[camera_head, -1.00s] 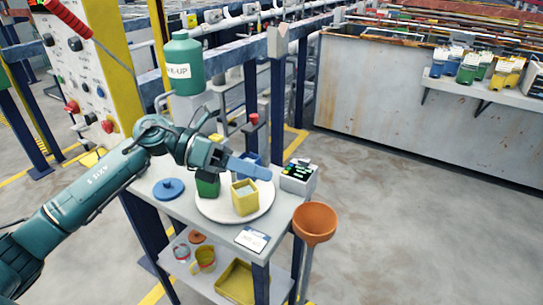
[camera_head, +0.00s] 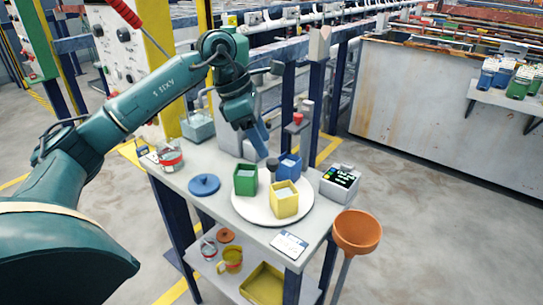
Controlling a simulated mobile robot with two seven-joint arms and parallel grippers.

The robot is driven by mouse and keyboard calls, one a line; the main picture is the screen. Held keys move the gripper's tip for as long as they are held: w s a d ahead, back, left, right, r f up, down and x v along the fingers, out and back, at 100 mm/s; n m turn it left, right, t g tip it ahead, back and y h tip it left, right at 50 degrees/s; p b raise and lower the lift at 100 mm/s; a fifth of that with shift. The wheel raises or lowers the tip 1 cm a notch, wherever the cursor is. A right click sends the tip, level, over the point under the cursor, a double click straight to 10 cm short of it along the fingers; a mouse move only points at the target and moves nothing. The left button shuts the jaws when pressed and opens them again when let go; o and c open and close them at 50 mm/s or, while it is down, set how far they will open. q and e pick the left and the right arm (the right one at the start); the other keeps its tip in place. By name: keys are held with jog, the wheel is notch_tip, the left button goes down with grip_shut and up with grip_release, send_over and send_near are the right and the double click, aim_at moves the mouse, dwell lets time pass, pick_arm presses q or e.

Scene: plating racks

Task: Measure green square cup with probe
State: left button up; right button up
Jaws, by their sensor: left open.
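The green square cup (camera_head: 246,181) stands upright with pale liquid in it on a round white plate (camera_head: 243,211) on the small table. A blue square cup (camera_head: 290,167) and a yellow square cup (camera_head: 284,200) stand on the same plate. My left gripper (camera_head: 258,143) points down, open, above and behind the green cup, apart from it. A small dark round knob (camera_head: 272,163) shows below its fingertips; I cannot tell if it belongs to the probe. A meter box (camera_head: 341,183) with a lit display stands right of the plate. My right gripper is out of view.
A blue lid (camera_head: 204,185) and a red-banded jar (camera_head: 170,158) are on the table's left. A card (camera_head: 289,244) lies at the front. An orange funnel (camera_head: 357,232) stands at the right corner. The lower shelf holds a yellow tray (camera_head: 263,285).

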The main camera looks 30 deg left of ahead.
aim_at(273, 161)
pick_arm(q)
jog(key=shift+x, duration=2.65)
jog(key=shift+c, duration=0.6)
grip_shut()
